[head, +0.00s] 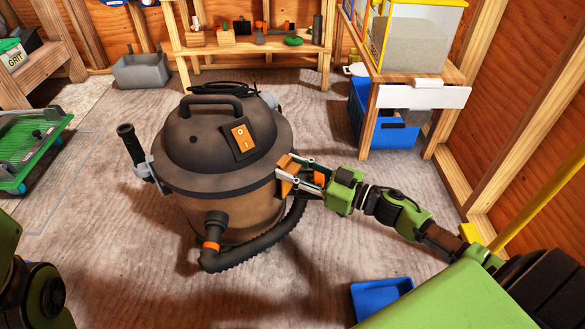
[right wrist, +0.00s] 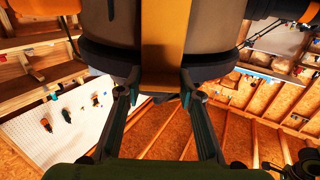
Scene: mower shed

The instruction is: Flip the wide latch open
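A brown and dark grey shop vacuum (head: 230,165) stands upright on the floor in the head view. Its wide orange latch (head: 287,184) is on the right side, at the seam between lid and drum. In the right wrist view, the latch (right wrist: 164,45) is a broad orange strip running down past the dark rim. My right gripper (head: 298,174) reaches the latch from the right. Its fingers (right wrist: 160,88) are spread, one at each side of the latch's end; I cannot tell whether they touch it. My left gripper is out of view; only part of that arm shows bottom left.
A black hose (head: 265,240) with an orange collar curves around the drum's front, below my right gripper. A wooden stand (head: 420,92) with a blue bin (head: 378,120) is at the right. A blue tray (head: 381,296) lies near front right. A green cart (head: 30,150) stands left.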

